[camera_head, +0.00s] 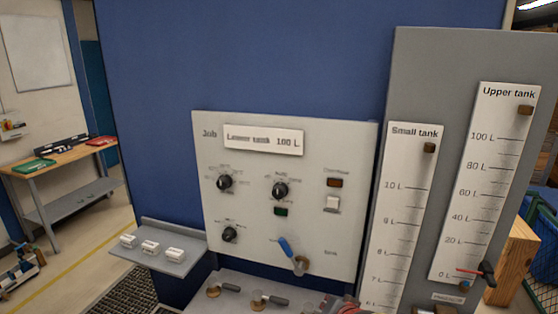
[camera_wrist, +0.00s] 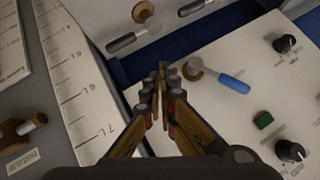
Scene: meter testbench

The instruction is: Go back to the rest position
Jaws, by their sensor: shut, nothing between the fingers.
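My gripper (camera_wrist: 162,78) is in the middle of the wrist view, with its fingers together and nothing between them. It is in front of the grey-white control panel (camera_wrist: 215,120), near the blue-handled valve (camera_wrist: 233,84), with a visible gap beside the handle. In the head view the same panel (camera_head: 330,160) stands against a blue wall, with its "Lower tank 100 L" job sign (camera_head: 263,139). The blue valve handle (camera_head: 286,246) tilts up and left from its brass hub. Reddish parts at the bottom edge of the head view may be my gripper; they are mostly cut off.
The Small tank scale (camera_head: 404,210) and Upper tank scale (camera_head: 487,180) stand at right. A lower ledge with dark-handled valves (camera_head: 258,299) juts out below the panel. A grey shelf (camera_head: 185,262) with white blocks is at left. A workbench (camera_head: 60,157) stands farther left, beyond open floor.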

